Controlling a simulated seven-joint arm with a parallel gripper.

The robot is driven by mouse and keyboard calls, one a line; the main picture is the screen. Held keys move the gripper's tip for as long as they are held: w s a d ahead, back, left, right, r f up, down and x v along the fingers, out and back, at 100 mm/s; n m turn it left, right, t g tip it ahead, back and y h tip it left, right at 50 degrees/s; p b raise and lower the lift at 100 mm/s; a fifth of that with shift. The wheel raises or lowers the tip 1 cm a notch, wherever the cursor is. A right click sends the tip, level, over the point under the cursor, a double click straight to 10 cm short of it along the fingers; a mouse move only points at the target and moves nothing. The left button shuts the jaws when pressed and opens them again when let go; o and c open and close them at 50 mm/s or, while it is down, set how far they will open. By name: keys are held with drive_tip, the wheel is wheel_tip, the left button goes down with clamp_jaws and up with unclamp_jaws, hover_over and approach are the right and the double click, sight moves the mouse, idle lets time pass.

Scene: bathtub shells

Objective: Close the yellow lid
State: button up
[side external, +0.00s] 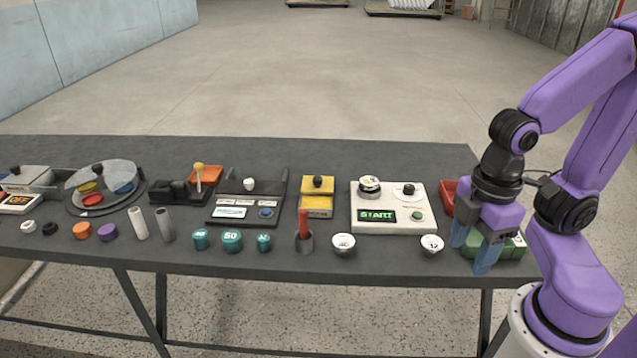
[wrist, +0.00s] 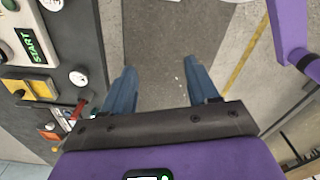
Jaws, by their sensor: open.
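The yellow lid (side external: 317,184) is on a small yellow box in the middle of the table and has a black knob on top. The box's front face (side external: 317,206) shows below it. I cannot tell for sure how far the lid is open. The yellow box also shows at the left of the wrist view (wrist: 40,89). My gripper (side external: 472,252) is at the table's right end, well to the right of the yellow box. In the wrist view my gripper (wrist: 161,85) is open, its blue fingers apart with only floor between them.
A white START panel (side external: 376,226) stands right of the yellow box, and a dark panel (side external: 232,212) left. A red stick in a cup (side external: 304,238) and a white weight (side external: 343,244) stand in front. Green blocks (side external: 508,250) and a red bin (side external: 449,190) are near my gripper.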

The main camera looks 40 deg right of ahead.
drive_tip(key=w+a+r+m, duration=0.1)
drive_tip(key=w+a+m, duration=0.35)
drive_tip(key=w, duration=0.95)
drive_tip(key=m+t, duration=0.4)
drive_tip(key=m, duration=0.4)
hover_over(317, 179)
drive_tip(key=s, duration=0.7)
wheel_tip(317, 179, down, 4)
drive_tip(key=x, duration=1.1)
drive_tip(key=d+x, duration=0.1)
drive_tip(key=x, duration=0.5)
drive_tip(key=shift+w, duration=0.25)
drive_tip(key=shift+r, duration=0.1)
drive_tip(key=shift+c, duration=0.3)
clamp_jaws()
